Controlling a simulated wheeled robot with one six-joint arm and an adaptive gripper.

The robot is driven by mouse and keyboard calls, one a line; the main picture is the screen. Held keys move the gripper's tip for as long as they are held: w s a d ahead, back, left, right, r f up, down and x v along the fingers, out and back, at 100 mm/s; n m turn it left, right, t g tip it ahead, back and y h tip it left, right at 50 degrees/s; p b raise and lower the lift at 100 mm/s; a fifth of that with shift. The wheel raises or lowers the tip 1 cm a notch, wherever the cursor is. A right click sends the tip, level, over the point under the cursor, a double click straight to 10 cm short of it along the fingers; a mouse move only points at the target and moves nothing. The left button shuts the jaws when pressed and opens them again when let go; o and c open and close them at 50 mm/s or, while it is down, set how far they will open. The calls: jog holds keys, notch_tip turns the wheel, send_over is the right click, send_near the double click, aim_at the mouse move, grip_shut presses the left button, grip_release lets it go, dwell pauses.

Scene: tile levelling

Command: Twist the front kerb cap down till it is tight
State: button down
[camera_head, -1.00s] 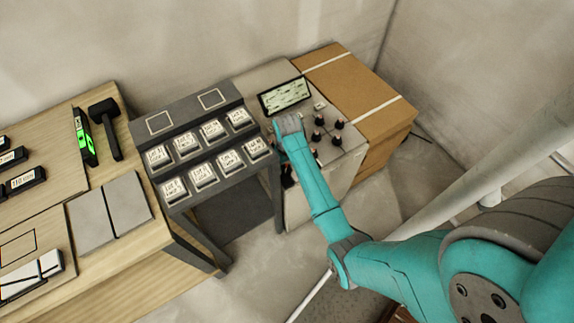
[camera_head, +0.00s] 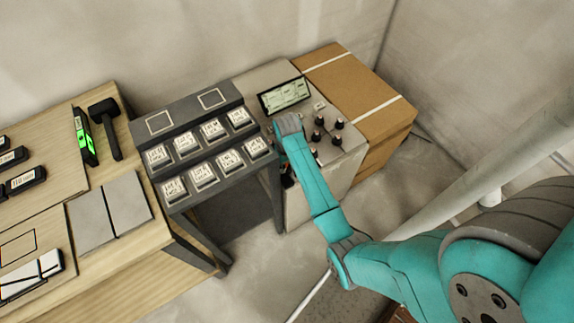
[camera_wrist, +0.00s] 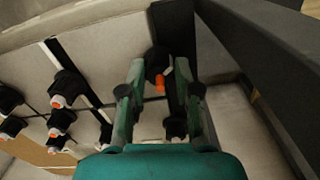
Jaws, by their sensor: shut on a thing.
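In the wrist view, my gripper (camera_wrist: 161,78) is shut on a black kerb cap (camera_wrist: 156,60) with an orange mark, one green finger on either side of it. The cap stands at a dark strip along the edge of the pale tiled slab (camera_wrist: 104,52). A second dark cap (camera_wrist: 175,127) shows lower on the same strip, near the right finger. In the head view my arm covers the held cap and most of the gripper. I cannot tell how tight the cap is.
Several other black caps (camera_wrist: 70,84) stand along the tile joints at the left of the wrist view. A display screen (camera_head: 285,96) sits at the slab's back. A grey rack (camera_head: 186,138) with labelled blocks stands close on the left, and a cardboard box (camera_head: 362,92) on the right.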

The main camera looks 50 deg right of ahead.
aim_at(287, 166)
jog(key=c, duration=0.8)
grip_release()
notch_tip(287, 166, up, 12)
jog(key=shift+r, duration=0.1)
dwell(0.4)
